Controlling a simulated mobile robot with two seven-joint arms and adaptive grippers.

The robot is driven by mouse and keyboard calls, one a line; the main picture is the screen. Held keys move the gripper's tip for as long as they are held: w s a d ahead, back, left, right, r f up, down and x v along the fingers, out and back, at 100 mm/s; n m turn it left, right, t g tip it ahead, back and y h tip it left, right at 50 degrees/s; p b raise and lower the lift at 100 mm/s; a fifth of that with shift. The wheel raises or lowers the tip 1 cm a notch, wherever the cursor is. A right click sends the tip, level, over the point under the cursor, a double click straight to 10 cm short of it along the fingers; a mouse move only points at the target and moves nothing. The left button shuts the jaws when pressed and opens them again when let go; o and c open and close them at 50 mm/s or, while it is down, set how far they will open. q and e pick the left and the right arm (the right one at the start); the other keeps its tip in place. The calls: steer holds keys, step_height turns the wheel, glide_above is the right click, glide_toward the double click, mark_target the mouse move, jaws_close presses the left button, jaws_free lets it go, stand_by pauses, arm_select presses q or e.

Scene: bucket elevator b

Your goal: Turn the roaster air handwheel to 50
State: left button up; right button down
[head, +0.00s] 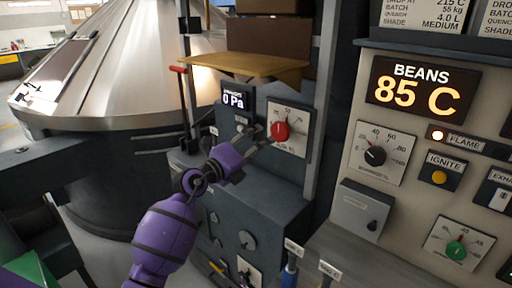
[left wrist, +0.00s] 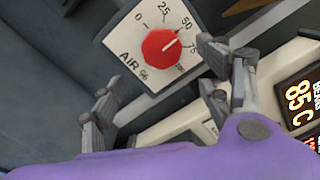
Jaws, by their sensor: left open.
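The roaster air handwheel is a round red knob (head: 281,131) on a white dial plate at the centre right of the head view. In the left wrist view the same red knob (left wrist: 160,47) sits on a plate marked AIR, with numbers from 0 through 25, 50 and 75. Its pale pointer line appears to lie between 50 and 75. My left gripper (head: 257,137) is open and empty, just left of and in front of the knob. In the left wrist view its fingers (left wrist: 155,90) are spread below the knob, apart from it. My right gripper is not in view.
A small display (head: 235,98) reads 0 Pa left of the dial. A yellowish shelf (head: 245,67) juts out above. The control panel on the right has a BEANS display (head: 420,90) reading 85 C and several knobs. A red-tipped lever (head: 178,69) stands at the left.

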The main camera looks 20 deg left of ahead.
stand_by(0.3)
arm_select(q)
steer(key=s+f+n+g+y, duration=0.1)
steer(key=s+f+n+y, duration=0.3)
steer(key=s+f+n, duration=1)
steer(key=s+f+n+g+y, duration=0.1)
steer(key=s+f+n+y, duration=0.2)
steer(key=s+f+n, duration=0.8)
steer(key=s+d+f+n+g, duration=0.1)
steer(key=s+d+f+g, duration=0.2)
steer(key=s+f, duration=0.6)
steer(key=s+d+f+n+g+h, duration=0.1)
steer(key=s+d+f+g, duration=0.2)
steer(key=s+f, duration=0.6)
steer(key=shift+s+d+f, duration=0.25)
steer(key=shift+s+d, duration=0.1)
steer(key=shift+d, duration=0.65)
